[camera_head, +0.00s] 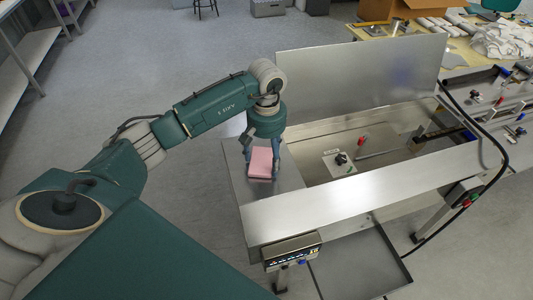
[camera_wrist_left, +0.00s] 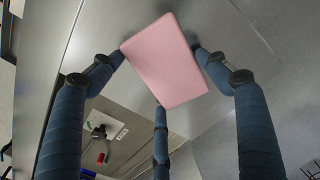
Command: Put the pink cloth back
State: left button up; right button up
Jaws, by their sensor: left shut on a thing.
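The pink cloth (camera_head: 261,163) is a flat, folded rectangle at the left end of the steel machine top. My left gripper (camera_head: 262,172) points down over it, with its blue fingers on either side of the cloth. In the left wrist view the pink cloth (camera_wrist_left: 166,62) lies between the fingertips of my left gripper (camera_wrist_left: 165,65), which is shut on it. A third finger reaches its lower edge. I cannot tell whether the cloth rests on the steel surface (camera_head: 290,178) or is slightly above it. My right gripper is not in view.
An upright metal panel (camera_head: 360,75) stands behind the machine's recessed bed. A small plate with a black knob (camera_head: 341,159) and a red-handled part (camera_head: 360,143) sit in the bed. A control panel (camera_head: 291,252) is at the front. A table with white cloths (camera_head: 503,40) is at the back right.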

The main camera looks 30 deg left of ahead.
aim_at(267, 159)
pick_arm(q)
jog(key=shift+f+b, duration=0.2)
jog(key=shift+b, duration=0.1)
jog(key=o, duration=1)
jog(key=shift+r, duration=0.1)
jog(key=shift+r+p, duration=0.2)
jog(key=shift+p, duration=0.1)
jog(key=shift+r, duration=0.2)
notch_tip(267, 159, up, 12)
jog(key=b, duration=0.3)
jog(key=shift+f+b, duration=0.25)
jog(key=shift+b, duration=0.15)
